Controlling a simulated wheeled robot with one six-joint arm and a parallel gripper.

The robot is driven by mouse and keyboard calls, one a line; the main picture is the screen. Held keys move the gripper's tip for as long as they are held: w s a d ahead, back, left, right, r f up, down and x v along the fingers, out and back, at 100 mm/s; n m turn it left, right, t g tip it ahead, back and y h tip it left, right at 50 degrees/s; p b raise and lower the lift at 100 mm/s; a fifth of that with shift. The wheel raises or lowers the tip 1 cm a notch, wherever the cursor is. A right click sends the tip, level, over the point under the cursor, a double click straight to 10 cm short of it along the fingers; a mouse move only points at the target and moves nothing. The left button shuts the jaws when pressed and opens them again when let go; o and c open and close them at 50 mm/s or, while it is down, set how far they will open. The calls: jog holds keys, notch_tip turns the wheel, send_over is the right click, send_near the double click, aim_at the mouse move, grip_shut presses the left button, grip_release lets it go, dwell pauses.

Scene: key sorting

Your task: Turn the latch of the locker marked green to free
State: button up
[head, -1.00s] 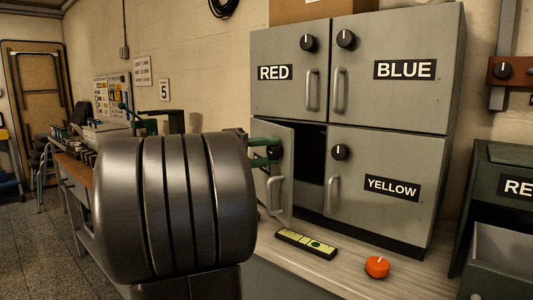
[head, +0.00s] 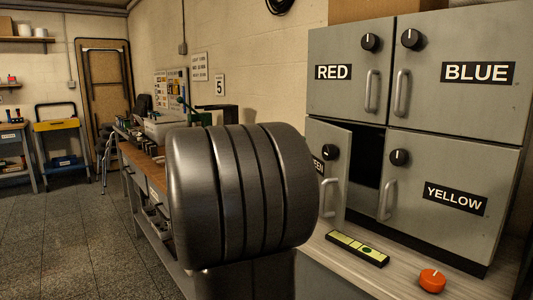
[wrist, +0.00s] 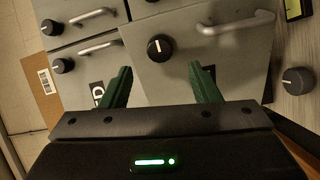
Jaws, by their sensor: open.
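The green locker's grey door (head: 334,180) at lower left stands ajar, with a dark gap beside it and its label (head: 318,165) partly hidden by my arm. Its black latch knob (head: 330,152) sits above the door handle (head: 328,196). In the wrist view the latch knob (wrist: 160,48) lies ahead of and between the green fingertips, its white mark pointing roughly up in the picture. My gripper (wrist: 160,68) is open and empty, with no visible contact with the knob. In the head view my arm hides the gripper.
Red (head: 345,75), blue (head: 455,75) and yellow (head: 455,180) locker doors are closed. A green-yellow strip (head: 357,248) and an orange knob (head: 432,280) lie on the bench below. A dark knob (wrist: 298,80) is at right in the wrist view. Floor at left is clear.

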aim_at(325, 153)
jog(key=v, duration=0.6)
jog(key=shift+p, duration=0.45)
jog(key=b+x, duration=0.2)
jog(key=x, duration=1.1)
jog(key=shift+d+b, duration=0.35)
